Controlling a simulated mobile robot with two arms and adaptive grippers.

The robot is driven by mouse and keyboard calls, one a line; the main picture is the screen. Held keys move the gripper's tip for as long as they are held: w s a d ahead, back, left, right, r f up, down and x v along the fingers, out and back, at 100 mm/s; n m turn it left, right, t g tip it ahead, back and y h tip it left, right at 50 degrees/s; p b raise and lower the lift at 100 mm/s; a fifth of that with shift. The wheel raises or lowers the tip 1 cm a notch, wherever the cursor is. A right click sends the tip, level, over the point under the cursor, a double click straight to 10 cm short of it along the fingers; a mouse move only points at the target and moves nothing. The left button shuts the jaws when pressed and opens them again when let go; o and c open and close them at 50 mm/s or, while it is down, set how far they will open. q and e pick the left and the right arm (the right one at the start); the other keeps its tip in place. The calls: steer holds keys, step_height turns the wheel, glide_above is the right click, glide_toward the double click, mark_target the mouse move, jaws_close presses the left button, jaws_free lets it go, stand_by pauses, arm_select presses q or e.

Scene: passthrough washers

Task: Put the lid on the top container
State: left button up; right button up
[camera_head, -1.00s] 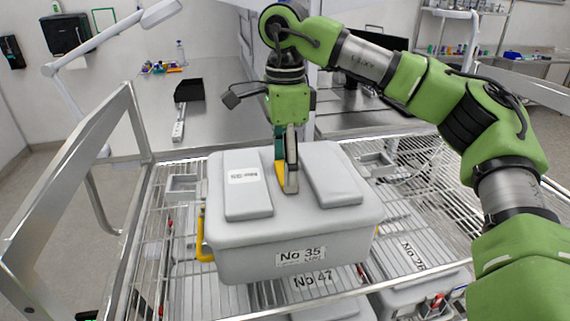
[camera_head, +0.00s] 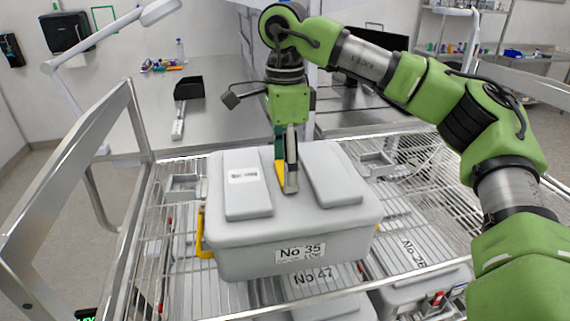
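My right gripper (camera_head: 286,186) points down onto the middle of the lid between the raised panels. Its fingers are close to the ridge there; whether they grip it is hidden. My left gripper is not in view.
A metal cart frame (camera_head: 70,165) stands around the wire rack (camera_head: 150,240). A steel counter (camera_head: 215,115) with a black tray (camera_head: 188,88) lies behind.

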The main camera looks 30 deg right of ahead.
steer(key=shift+f, duration=0.3)
stand_by(0.6)
steer(key=o, duration=2.3)
steer(key=shift+f, duration=0.1)
steer(key=shift+o, duration=0.2)
steer(key=shift+r+p, duration=2.65)
steer(key=shift+r, duration=0.95)
